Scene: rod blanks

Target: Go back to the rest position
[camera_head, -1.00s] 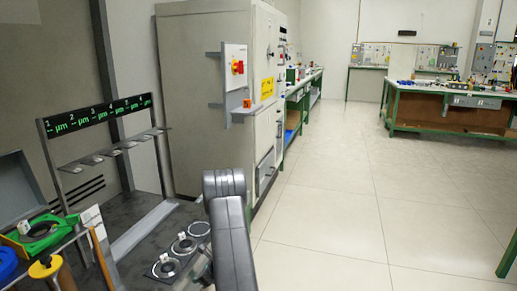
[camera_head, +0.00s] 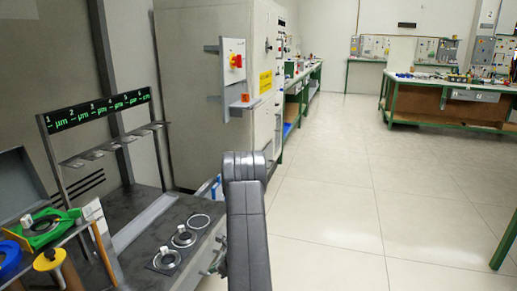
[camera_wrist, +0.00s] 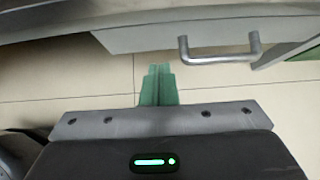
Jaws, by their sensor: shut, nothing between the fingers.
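My gripper (camera_wrist: 158,86) shows in the wrist view, its two green fingers together with nothing between them. Pale tiled floor lies behind the fingertips, and a metal drawer handle (camera_wrist: 220,50) is beyond them to the right, apart from them. In the head view my grey arm stands in the lower middle and hides the gripper itself.
A dark bench with ring gauges (camera_head: 183,237) and a numbered display (camera_head: 98,110) stands at the left. A green fixture (camera_head: 45,228) is at the near left. A tall grey cabinet (camera_head: 205,100) stands behind. The tiled floor (camera_head: 330,200) at the right is clear.

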